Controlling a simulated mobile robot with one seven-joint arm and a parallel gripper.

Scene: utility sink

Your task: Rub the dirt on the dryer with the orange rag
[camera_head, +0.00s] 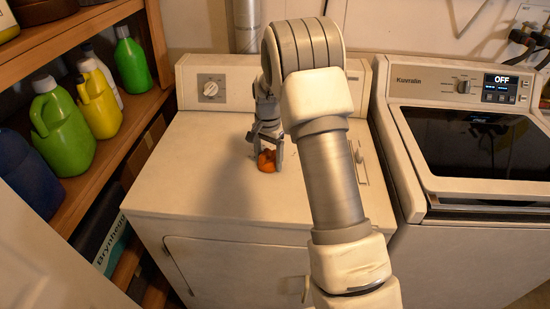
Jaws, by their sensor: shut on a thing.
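The white dryer (190,185) stands in the middle with a dial on its back panel. My gripper (267,150) points down over the middle of the dryer's top. It is shut on the orange rag (267,162), which is bunched up between the fingers. The rag is at the dryer's top surface and looks to be touching it. I cannot make out any dirt on the visible part of the top. My arm hides the right part of the dryer's top.
A washer (480,160) with a dark lid and an "OFF" display stands close at the right. Wooden shelves (90,160) at the left hold several bottles, including a green jug (62,130) and a yellow jug (98,102). The dryer's top left of my gripper is clear.

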